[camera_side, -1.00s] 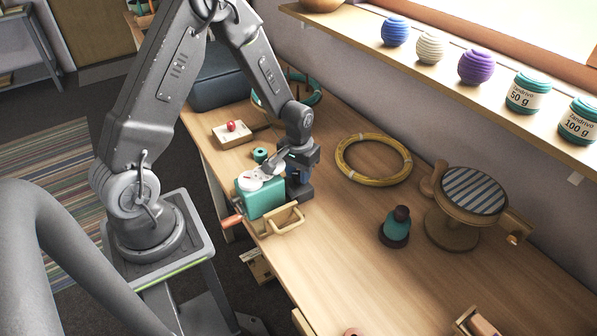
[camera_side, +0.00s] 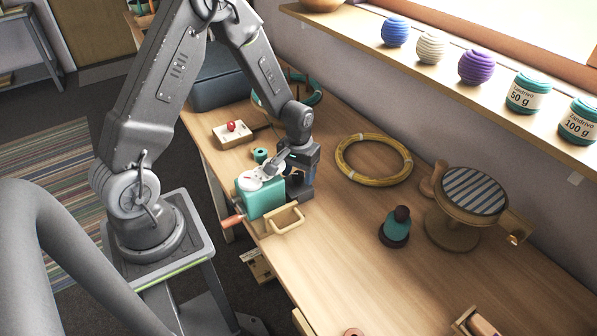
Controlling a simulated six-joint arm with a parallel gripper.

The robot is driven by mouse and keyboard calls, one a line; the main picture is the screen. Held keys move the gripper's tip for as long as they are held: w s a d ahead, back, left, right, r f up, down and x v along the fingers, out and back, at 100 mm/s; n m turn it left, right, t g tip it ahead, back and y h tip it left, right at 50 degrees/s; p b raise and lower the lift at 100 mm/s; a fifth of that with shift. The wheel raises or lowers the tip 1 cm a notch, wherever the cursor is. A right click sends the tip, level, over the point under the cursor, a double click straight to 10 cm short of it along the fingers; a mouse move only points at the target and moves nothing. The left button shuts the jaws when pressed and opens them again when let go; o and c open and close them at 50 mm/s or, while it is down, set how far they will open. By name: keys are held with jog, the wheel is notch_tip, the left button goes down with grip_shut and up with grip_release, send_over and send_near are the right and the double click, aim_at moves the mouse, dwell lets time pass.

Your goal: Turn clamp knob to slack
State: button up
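A teal box-shaped device (camera_side: 259,201) with a white round top (camera_side: 250,181) stands at the table's left edge. An orange handle (camera_side: 232,221) sticks out from its left side. My gripper (camera_side: 268,170) is low over the device's top, pointing down and left; its fingertips are at or just above the white disc. I cannot tell whether they touch it, nor whether they are open or shut. I cannot say for sure which part is the clamp knob. A wooden piece (camera_side: 257,265) shows below the table edge under the device.
The table's middle front is clear.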

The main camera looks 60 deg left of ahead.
aim_at(299, 174)
notch_tip(299, 174, up, 14)
dwell(0.7)
jog(key=shift+f, duration=0.1)
notch_tip(299, 174, down, 14)
jog(key=m, duration=1)
jog(key=shift+w+d, duration=0.1)
